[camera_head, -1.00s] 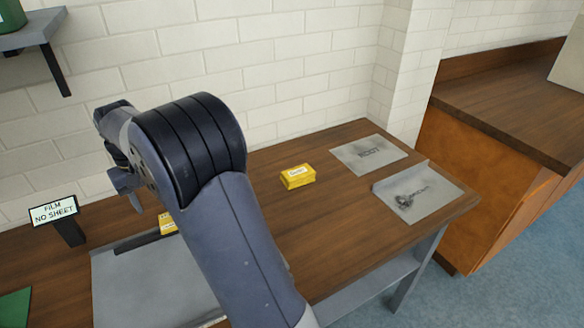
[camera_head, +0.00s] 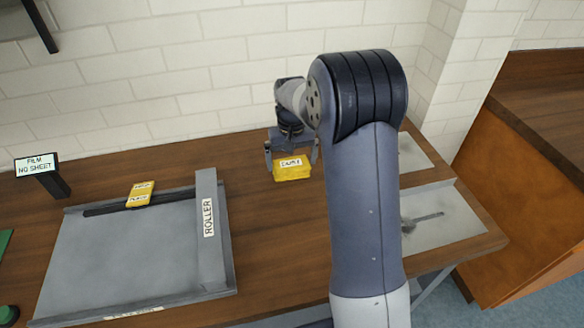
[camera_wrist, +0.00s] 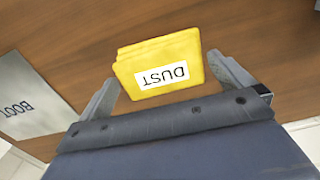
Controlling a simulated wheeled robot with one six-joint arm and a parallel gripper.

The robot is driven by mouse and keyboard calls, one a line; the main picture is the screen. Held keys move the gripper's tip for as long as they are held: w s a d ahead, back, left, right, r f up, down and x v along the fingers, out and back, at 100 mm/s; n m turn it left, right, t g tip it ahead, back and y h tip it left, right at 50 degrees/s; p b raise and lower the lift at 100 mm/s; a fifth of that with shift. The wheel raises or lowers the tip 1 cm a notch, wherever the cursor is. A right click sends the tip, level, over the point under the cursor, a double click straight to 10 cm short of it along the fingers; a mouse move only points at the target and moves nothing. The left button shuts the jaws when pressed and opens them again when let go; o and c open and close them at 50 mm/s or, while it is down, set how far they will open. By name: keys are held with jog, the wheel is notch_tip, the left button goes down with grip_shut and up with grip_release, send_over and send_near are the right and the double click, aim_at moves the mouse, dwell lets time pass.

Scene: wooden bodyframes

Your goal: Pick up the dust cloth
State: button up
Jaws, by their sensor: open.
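The dust cloth (camera_head: 292,170) is a folded yellow cloth with a white label. It lies on the wooden table by the back wall. In the wrist view the dust cloth (camera_wrist: 163,70) shows the word DUST, upside down. My gripper (camera_head: 291,160) is open at the cloth, with one finger on each side of it. In the wrist view my gripper (camera_wrist: 166,82) has its fingers apart, left and right of the cloth's near part. Whether the fingers touch the cloth is hard to tell.
A grey tray (camera_head: 130,255) with a bar marked ROLLER (camera_head: 209,225) lies to the left, with another yellow cloth (camera_head: 140,194) on its back edge. A small FILM NO SHEET sign (camera_head: 38,165) stands further left. A grey BOOT sheet (camera_wrist: 25,105) lies near the cloth.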

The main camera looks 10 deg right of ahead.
aim_at(291, 165)
jog(key=shift+a+f, duration=0.1)
jog(key=shift+f, duration=0.4)
jog(key=c, duration=0.7)
notch_tip(291, 165, up, 10)
jog(key=o, duration=0.5)
jog(key=shift+c, duration=0.2)
jog(key=c, duration=0.4)
